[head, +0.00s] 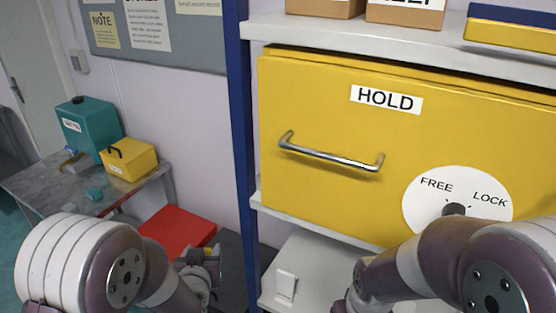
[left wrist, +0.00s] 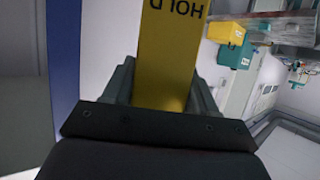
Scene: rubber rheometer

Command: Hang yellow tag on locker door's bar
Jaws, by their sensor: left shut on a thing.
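The yellow locker door (head: 310,185) fills the right of the head view, with a HOLD label and a silver bar (head: 330,156). Nothing hangs on the bar. My left gripper (head: 205,262) is low and left of the door, beyond the blue post. In the left wrist view the yellow tag (left wrist: 172,60) is between the jaws of my left gripper (left wrist: 165,95), its HOLD lettering upside down. The jaws are shut on the tag, apart from the bar. The tag is not clearly visible in the head view. My right arm is at lower right; its gripper is out of view.
A blue post (head: 240,130) stands between my left gripper and the door. A white shelf (head: 400,42) juts above the door. A round FREE/LOCK dial (head: 440,200) is right of the bar. A red box (head: 178,232) and a side table (head: 40,188) are at left.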

